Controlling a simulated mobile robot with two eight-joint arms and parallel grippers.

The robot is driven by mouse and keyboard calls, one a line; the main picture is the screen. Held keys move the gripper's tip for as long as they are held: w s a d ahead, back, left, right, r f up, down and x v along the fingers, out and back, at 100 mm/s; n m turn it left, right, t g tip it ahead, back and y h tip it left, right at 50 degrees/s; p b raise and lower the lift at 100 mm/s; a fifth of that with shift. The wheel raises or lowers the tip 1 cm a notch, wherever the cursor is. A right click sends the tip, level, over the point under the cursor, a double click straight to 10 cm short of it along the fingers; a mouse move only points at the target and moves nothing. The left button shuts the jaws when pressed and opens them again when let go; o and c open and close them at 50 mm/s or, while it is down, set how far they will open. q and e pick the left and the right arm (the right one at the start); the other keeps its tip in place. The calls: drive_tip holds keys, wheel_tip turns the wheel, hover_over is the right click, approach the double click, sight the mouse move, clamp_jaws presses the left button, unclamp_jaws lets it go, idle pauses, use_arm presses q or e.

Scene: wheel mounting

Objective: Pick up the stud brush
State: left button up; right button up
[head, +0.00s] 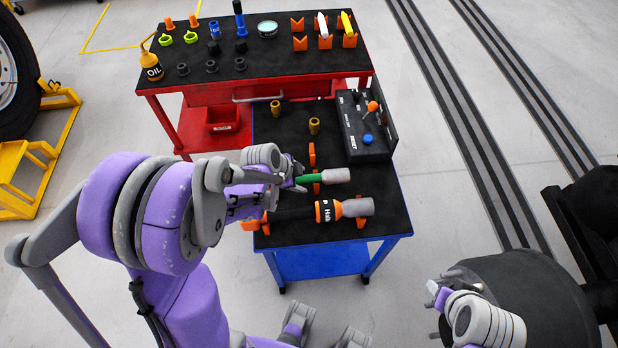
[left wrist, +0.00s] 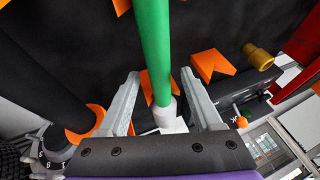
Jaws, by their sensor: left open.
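The stud brush, with a green handle (head: 308,178) and a pale grey head (head: 336,175), lies on the orange holders of the blue tool cart. My left gripper (head: 296,174) is at the handle, partly hidden by its own arm. In the left wrist view, the green handle (left wrist: 155,50) and a whitish part of the brush (left wrist: 168,115) lie between the two spread fingers (left wrist: 160,98). No grip on it shows; its exact depth between the fingers is hard to tell. My right gripper (head: 438,292) is far off at the lower right, its jaws too small to read.
A black-and-orange tool (head: 328,211) lies just in front of the brush on the cart top (head: 385,205). A black control box (head: 367,130) stands at the back right, with two brass sockets (head: 314,126) nearby. A red cart (head: 250,88) stands behind. A dark hub (head: 530,300) is at lower right.

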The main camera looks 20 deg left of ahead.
sight(300, 179)
use_arm(q)
clamp_jaws()
idle(0.3)
wheel_tip(300, 179, up, 10)
drive_tip(key=p, duration=0.2)
idle(0.3)
drive_tip(key=c, duration=0.7)
unclamp_jaws()
clamp_jaws()
